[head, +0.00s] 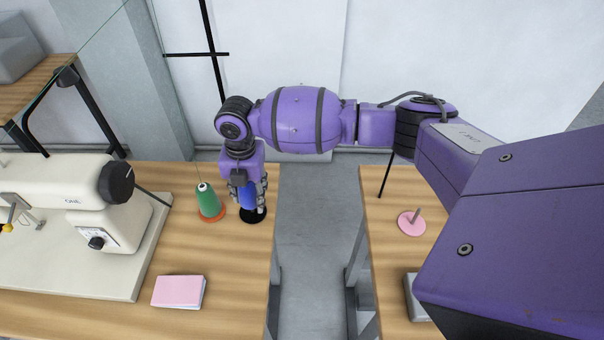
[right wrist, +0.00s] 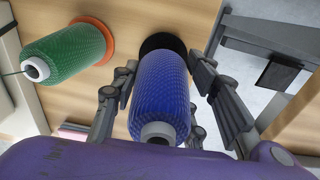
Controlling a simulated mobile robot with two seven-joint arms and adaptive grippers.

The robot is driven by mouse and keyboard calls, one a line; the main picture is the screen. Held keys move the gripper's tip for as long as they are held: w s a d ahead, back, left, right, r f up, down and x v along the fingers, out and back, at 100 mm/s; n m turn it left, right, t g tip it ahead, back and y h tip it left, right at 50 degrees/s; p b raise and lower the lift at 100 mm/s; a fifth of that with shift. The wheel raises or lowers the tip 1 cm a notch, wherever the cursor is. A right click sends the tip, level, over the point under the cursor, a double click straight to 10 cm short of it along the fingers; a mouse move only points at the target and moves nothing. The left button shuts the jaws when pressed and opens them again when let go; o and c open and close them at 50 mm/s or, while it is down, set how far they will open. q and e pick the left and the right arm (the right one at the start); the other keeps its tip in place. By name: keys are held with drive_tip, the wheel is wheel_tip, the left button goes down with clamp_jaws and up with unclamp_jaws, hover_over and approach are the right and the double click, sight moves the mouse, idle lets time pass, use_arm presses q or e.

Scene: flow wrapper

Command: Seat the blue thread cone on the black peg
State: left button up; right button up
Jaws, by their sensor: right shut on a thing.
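The blue thread cone (head: 247,197) is between the fingers of my right gripper (head: 248,201), which is shut on it. In the right wrist view the blue cone (right wrist: 160,95) shows large, its grey core end toward the camera. The black peg's round base (head: 253,216) is on the left table near its right edge, directly below the cone; it also shows behind the cone's far end in the right wrist view (right wrist: 162,42). The peg's pin is hidden, and I cannot tell whether the cone rests on the base. My left gripper is not in view.
A green thread cone (head: 209,201) stands on an orange base just left of the gripper. A cream sewing machine (head: 60,205) is farther left, and a pink notepad (head: 179,291) lies in front. A pink peg (head: 412,222) is on the right table, across a floor gap.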

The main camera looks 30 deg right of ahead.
sight(252, 211)
drive_tip(key=shift+f+b, duration=0.4)
drive_tip(key=shift+f, duration=1.45)
drive_tip(key=o, duration=1.4)
drive_tip(key=shift+w, duration=0.1)
drive_tip(key=shift+c, duration=0.2)
drive_tip(key=shift+r, duration=0.15)
drive_tip(key=r, duration=1.1)
drive_tip(key=shift+s+d+r, duration=0.15)
drive_tip(key=shift+s+r, duration=0.05)
drive_tip(key=shift+r, duration=0.2)
drive_tip(key=shift+s+f, duration=0.1)
drive_tip(key=shift+f, duration=0.05)
